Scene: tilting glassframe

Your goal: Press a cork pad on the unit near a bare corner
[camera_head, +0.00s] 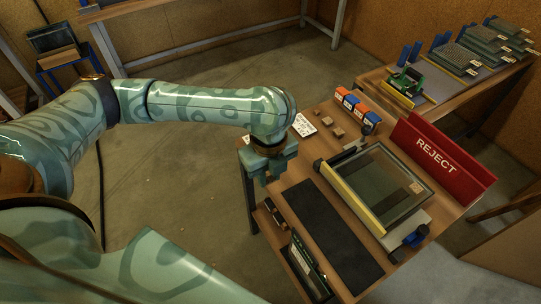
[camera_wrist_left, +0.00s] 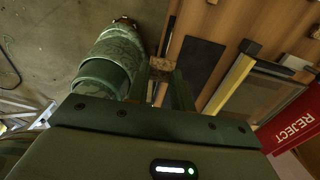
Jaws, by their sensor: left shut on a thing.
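The unit (camera_head: 362,181), a dark glass pane in a thin frame, lies on a fixture with a yellow bar (camera_head: 352,198). It also shows in the wrist view (camera_wrist_left: 262,95). One tan cork pad (camera_head: 416,187) sits near its right corner; I see no pad at its other visible corners. Small cork pads (camera_head: 338,132) lie on the bench behind the unit. My left gripper (camera_head: 270,178) is left of the unit, above the bench's left edge. It is shut on a small tan piece (camera_wrist_left: 161,65), seemingly a cork pad, partly hidden by the fingers. My right gripper is out of view.
A red REJECT bin (camera_head: 438,160) stands right of the unit. Orange and blue boxes (camera_head: 357,106) and a white card (camera_head: 304,126) are at the back. A blue knob (camera_head: 416,237) sticks out in front.

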